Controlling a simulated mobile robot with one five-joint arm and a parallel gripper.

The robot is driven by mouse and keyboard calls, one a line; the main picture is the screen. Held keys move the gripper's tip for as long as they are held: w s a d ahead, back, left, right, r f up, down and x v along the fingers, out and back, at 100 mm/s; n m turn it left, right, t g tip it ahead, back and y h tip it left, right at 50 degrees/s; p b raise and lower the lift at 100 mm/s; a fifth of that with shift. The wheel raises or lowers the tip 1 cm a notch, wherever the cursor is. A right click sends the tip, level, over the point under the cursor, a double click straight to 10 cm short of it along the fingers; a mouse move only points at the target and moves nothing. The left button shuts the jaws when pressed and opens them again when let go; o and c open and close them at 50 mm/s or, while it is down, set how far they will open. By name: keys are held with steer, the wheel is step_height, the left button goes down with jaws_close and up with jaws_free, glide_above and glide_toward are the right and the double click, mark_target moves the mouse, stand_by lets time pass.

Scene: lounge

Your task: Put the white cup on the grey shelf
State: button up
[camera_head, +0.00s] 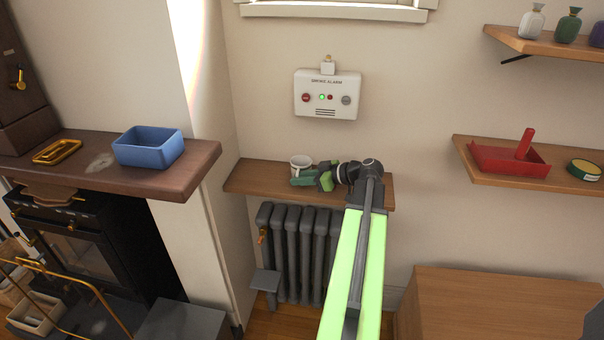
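A white cup (300,161) stands upright on a brown wooden shelf (243,180) above the radiator. My gripper (302,178) reaches in from the right, with its green fingers just in front of the cup and overlapping its lower part. I cannot tell whether the fingers touch the cup or how far apart they are. A small grey ledge (265,280) is low beside the radiator's left side. A larger grey flat-topped surface (180,320) is at the bottom left. I cannot tell which of these is the grey shelf.
A dark radiator (292,250) is under the wooden shelf. A white smoke alarm (327,94) hangs above it. A wooden cabinet (500,300) stands at lower right.

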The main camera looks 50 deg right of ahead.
mark_target(289, 186)
steer(key=b+x, duration=0.1)
steer(key=x, duration=0.3)
steer(key=shift+w+a+f, duration=0.25)
steer(key=shift+w, duration=0.05)
steer(key=shift+s+r, duration=0.1)
jaws_close()
stand_by(0.9)
